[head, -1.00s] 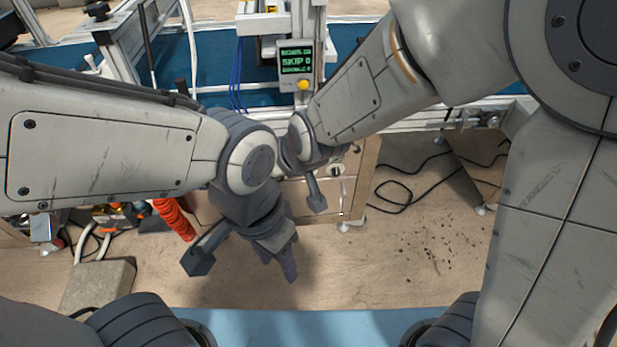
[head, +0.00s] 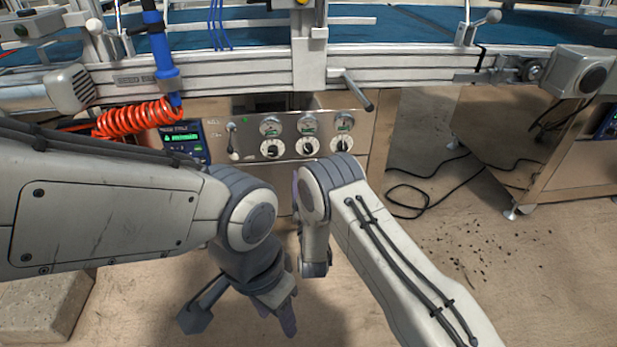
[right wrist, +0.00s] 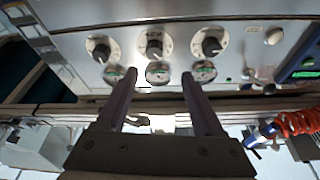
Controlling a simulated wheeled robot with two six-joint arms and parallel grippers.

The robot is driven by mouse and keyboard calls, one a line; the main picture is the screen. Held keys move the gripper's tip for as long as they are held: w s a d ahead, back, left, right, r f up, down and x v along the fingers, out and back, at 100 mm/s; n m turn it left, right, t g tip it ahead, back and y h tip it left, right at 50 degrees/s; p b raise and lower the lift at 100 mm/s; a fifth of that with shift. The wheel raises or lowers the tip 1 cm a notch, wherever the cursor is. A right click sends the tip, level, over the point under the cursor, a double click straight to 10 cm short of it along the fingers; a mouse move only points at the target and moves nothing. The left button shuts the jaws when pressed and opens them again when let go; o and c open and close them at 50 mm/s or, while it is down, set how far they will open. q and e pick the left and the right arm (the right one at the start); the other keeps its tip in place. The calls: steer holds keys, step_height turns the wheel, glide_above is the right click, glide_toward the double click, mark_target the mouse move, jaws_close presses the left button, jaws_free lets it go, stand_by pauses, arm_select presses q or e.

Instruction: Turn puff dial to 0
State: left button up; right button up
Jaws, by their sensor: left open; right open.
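The metal control panel (head: 240,115) carries three black knobs on white dials: left (head: 272,148), middle (head: 308,146) and right (head: 343,144). A small round gauge sits above each. Their labels are too small to read, so I cannot tell which is the puff dial. In the right wrist view the panel appears upside down, with the middle knob (right wrist: 153,48) beyond my right gripper (right wrist: 159,74). That gripper is open and empty, its fingers either side of the middle gauge (right wrist: 158,74) in the picture. My left gripper (head: 240,314) is open and empty, low in front of the panel.
A coiled orange hose (head: 138,118) and a lit display (head: 183,140) are left of the dials. A bar handle (head: 357,92) juts out above the right dial. A rail (head: 220,68) runs above the panel. Black cable (head: 410,195) lies on the floor at right.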

mark_target(308, 152)
steer(key=shift+t, duration=0.4)
steer(key=b+x, duration=0.1)
steer(key=x, duration=0.1)
steer(key=f+b+x, duration=0.1)
steer(key=x, duration=0.2)
steer(key=d+b+x, duration=0.1)
steer(key=b+x, duration=0.1)
steer(key=shift+w+f, duration=0.15)
steer(key=shift+w, duration=0.35)
arm_select(q)
steer(key=shift+f, duration=2.75)
arm_select(e)
steer(key=shift+x, duration=0.8)
jaws_close()
